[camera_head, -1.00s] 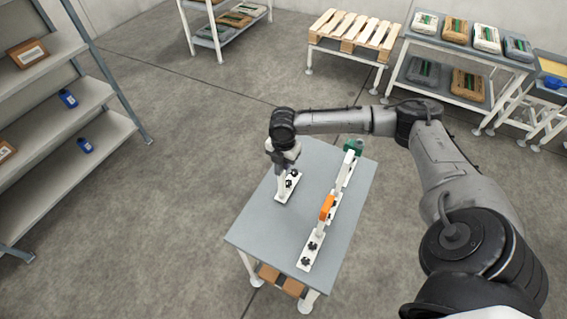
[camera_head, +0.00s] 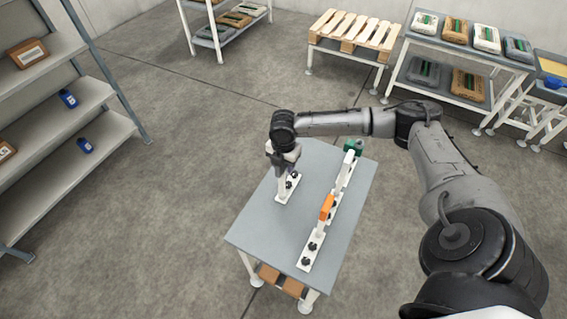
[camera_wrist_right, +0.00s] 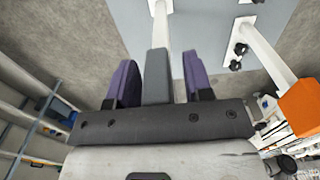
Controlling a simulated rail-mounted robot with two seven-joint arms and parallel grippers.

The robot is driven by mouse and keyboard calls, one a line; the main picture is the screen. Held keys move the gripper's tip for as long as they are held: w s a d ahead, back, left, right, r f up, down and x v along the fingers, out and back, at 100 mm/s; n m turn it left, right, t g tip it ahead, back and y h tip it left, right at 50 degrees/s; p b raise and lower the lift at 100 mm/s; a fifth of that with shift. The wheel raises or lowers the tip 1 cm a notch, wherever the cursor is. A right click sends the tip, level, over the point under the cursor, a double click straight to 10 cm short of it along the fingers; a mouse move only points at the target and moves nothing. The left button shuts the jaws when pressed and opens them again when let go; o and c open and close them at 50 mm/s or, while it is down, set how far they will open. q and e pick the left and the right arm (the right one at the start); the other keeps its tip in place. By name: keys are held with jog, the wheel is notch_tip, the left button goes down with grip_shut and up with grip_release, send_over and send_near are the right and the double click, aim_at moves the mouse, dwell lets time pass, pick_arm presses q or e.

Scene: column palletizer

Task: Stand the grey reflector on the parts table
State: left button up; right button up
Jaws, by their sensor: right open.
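The grey reflector (camera_wrist_right: 157,76) is a grey block that seems to top a white post on a white base plate (camera_head: 288,190) with black knobs. The plate lies flat on the grey parts table (camera_head: 262,222), so the reflector looks upright. My right gripper (camera_wrist_right: 158,78) is open, with its purple fingers on both sides of the grey block and gaps showing between. In the head view my right gripper (camera_head: 284,164) is over this plate and largely hides the reflector. My left gripper is not in view.
On the table's right side stand an orange reflector (camera_head: 327,206) and a green one (camera_head: 353,146) on white posts and plates. A shelf rack (camera_head: 85,110) stands at left. A wooden pallet (camera_head: 354,31) and a rack of sacks (camera_head: 455,60) stand behind.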

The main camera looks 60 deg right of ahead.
notch_tip(320, 180, up, 11)
jog(key=shift+r+p, duration=0.1)
jog(key=shift+p, duration=0.4)
jog(key=shift+a+r, duration=0.1)
jog(key=shift+a, duration=0.05)
jog(key=s+a+f+m+t+y, duration=0.1)
jog(key=s+a+f+m, duration=0.15)
jog(key=a+f, duration=0.6)
jog(key=s+a+f+m+t+y, duration=0.1)
jog(key=s+a+f, duration=0.4)
jog(key=a, duration=0.7)
jog(key=s+a+f+m+h, duration=0.1)
jog(key=s+a+m, duration=0.1)
jog(key=s+m, duration=0.4)
jog(key=s+a+f+m+t, duration=0.1)
jog(key=s+a+m, duration=0.1)
jog(key=s+m, duration=0.5)
jog(key=shift+s+t+h, duration=0.3)
jog(key=shift+s+h, duration=0.1)
jog(key=shift+s, duration=0.15)
jog(key=shift+f, duration=0.1)
jog(key=shift+m, duration=0.25)
